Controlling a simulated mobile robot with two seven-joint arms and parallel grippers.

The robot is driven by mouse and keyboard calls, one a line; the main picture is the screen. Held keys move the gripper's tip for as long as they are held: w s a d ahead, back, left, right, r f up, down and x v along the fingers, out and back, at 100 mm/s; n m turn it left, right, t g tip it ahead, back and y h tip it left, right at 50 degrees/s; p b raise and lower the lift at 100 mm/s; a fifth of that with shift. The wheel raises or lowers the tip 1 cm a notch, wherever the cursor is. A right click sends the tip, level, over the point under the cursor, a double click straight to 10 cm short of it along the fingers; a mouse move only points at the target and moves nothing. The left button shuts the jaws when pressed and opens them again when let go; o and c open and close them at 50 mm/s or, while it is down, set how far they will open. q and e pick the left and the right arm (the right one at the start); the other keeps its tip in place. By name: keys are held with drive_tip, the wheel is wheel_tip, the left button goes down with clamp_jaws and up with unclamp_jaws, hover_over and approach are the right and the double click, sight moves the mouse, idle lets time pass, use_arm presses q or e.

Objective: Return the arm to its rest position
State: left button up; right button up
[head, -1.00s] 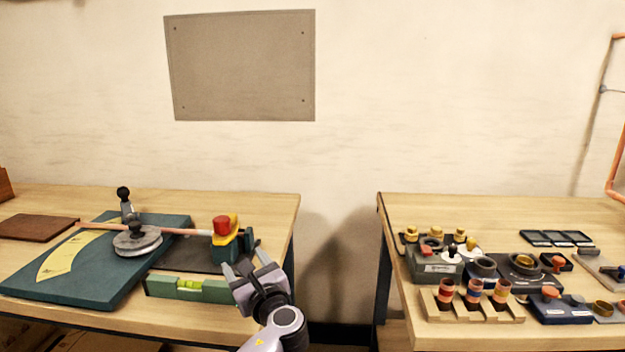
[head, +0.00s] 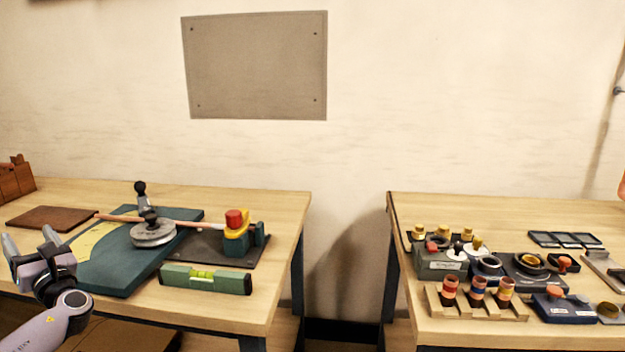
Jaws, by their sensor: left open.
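My left arm comes in at the lower left, and its gripper (head: 31,249) is open and empty. It is over the left front part of the left workbench (head: 245,315), left of the teal board (head: 112,278). A copper tube (head: 175,221) lies across the bender with its grey round former (head: 154,233), and its right end is at the red and yellow clamp (head: 236,225). The gripper looks apart from these things. My right gripper is not in view.
A green spirit level (head: 205,279) lies near the left bench's front edge. A brown pad (head: 52,217) lies behind the gripper. A gap separates this bench from the right bench (head: 470,335), which holds several fittings and a wooden rack (head: 476,308).

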use_arm(q)
drive_tip(key=s+a+r+g+y, duration=0.1)
drive_tip(key=s+a+r, duration=0.2)
drive_tip(key=a, duration=0.2)
drive_tip(key=s+a+r+y, duration=0.2)
drive_tip(key=s+a+r, duration=0.1)
drive_tip(key=a, duration=0.2)
drive_tip(key=s+d+f+n+h, duration=0.25)
drive_tip(key=d+f+h, duration=0.3)
drive_tip(key=f, duration=0.55)
drive_tip(key=s+d+f+n+h, duration=0.25)
drive_tip(key=d+f+h, duration=0.3)
drive_tip(key=f, duration=0.55)
drive_tip(key=s+d+f+n+h, duration=0.25)
drive_tip(key=d+f+h, duration=0.3)
drive_tip(key=f, duration=0.55)
drive_tip(key=s+d+f+n+g+h, duration=0.1)
drive_tip(key=s+d+f+n+h, duration=0.1)
drive_tip(key=s+d+n+h, duration=0.4)
drive_tip(key=s+d+f+n+g+h, duration=0.1)
drive_tip(key=s+d+f+n+h, duration=0.15)
drive_tip(key=s+d, duration=0.7)
drive_tip(key=d+f+n+t, duration=0.1)
drive_tip(key=d+n, duration=0.7)
drive_tip(key=d, duration=0.8)
drive_tip(key=shift+s+f+n+t, duration=0.15)
drive_tip(key=shift+f+n+t, duration=0.2)
drive_tip(key=shift+f, duration=0.25)
